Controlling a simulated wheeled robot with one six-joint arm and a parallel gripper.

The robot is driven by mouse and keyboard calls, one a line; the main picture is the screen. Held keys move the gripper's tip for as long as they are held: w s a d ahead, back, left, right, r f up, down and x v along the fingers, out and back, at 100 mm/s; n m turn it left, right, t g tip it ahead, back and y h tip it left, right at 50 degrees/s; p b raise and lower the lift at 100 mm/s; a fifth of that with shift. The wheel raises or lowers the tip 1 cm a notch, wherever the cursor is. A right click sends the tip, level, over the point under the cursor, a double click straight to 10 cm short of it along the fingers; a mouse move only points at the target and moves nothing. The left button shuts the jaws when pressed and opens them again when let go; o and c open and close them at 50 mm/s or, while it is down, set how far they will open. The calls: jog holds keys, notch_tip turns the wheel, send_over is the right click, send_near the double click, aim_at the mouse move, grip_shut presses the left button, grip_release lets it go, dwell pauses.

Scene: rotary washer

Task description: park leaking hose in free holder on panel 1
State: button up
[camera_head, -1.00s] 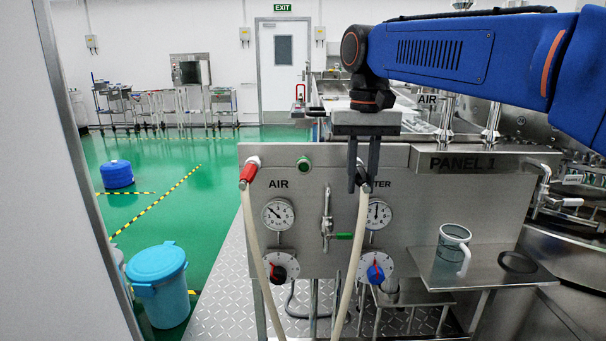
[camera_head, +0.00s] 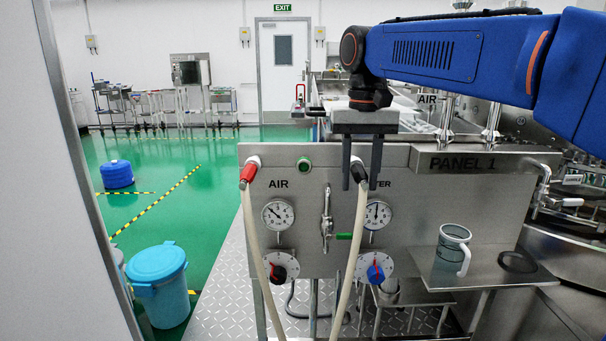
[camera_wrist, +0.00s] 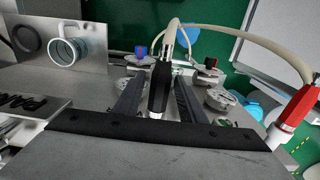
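Panel 1 (camera_head: 440,195) is a steel board with gauges and valves. No leak is visible.
A steel shelf (camera_head: 480,275) at the panel's right carries a mug (camera_head: 454,247) and a dark ring (camera_head: 517,262). A green-handled valve (camera_head: 327,220) stands between the gauges. Blue bins (camera_head: 160,285) stand on the open green floor at left.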

dwell(0.3)
notch_tip(320, 180, up, 12)
jog(key=s+d+f+t, duration=0.1)
jog(key=s+d+f, duration=0.4)
jog(key=f, duration=0.7)
jog(key=s+d+f+t, duration=0.2)
jog(key=s+d+f, duration=0.3)
jog(key=s+f, duration=0.5)
jog(key=s+d+f+t, duration=0.1)
jog(key=s+d+f, duration=0.4)
jog(key=f, duration=0.9)
jog(key=s, duration=0.3)
jog(key=shift+t, duration=0.4)
